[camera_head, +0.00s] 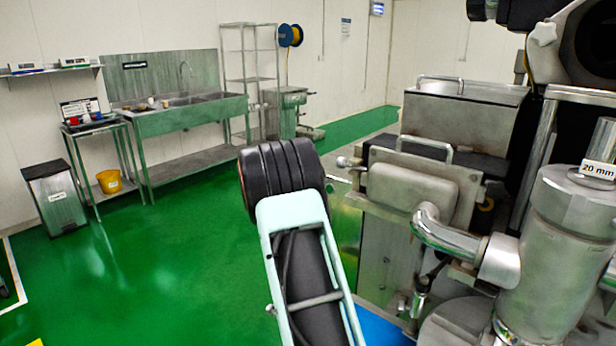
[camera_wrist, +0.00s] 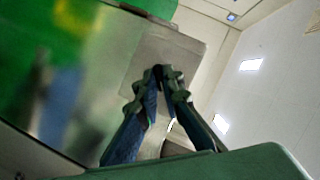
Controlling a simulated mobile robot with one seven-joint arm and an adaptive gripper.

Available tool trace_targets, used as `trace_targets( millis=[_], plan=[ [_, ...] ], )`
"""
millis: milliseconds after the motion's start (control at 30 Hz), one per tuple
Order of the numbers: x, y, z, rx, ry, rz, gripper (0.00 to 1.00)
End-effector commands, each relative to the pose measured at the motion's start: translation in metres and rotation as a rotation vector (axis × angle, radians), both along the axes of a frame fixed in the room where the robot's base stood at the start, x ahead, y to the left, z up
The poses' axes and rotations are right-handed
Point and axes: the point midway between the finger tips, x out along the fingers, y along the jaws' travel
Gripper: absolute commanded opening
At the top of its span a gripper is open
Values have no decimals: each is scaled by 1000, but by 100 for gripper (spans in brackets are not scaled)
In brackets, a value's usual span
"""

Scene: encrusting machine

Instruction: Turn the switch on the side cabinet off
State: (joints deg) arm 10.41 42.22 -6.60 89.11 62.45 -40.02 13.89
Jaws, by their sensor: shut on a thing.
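In the wrist view, my gripper (camera_wrist: 163,74) has its two fingers brought together against a grey metal face, which looks like the side cabinet (camera_wrist: 185,50). The fingertips are closed on a small dark part at that face, the switch, which they almost wholly cover. Which way the switch is turned cannot be seen. In the head view, my arm rises through the middle of the picture, and neither my gripper nor the switch shows there.
The steel machine (camera_head: 415,190) with pipes and a cylinder (camera_head: 565,235) stands close on the right. A sink bench (camera_head: 190,115), a wire rack (camera_head: 248,70), a bin (camera_head: 57,200) and a yellow bucket (camera_head: 109,181) stand along the far wall. The green floor at left is clear.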

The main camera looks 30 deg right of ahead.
Motion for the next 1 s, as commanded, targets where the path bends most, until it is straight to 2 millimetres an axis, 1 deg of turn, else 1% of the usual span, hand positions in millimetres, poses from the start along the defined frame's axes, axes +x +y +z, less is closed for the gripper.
trace_targets(
  millis=[33,200,700,733,867,900,1000],
  plan=[
    [0,0,3,-4,14,0,0],
    [0,0,1,-13,41,0,0],
    [0,0,-1,-18,51,0,0],
    [0,0,-1,-18,51,0,8],
    [0,0,-1,-18,51,0,22],
    [0,0,0,-18,50,0,25],
    [0,0,0,-18,50,0,25]
  ],
)
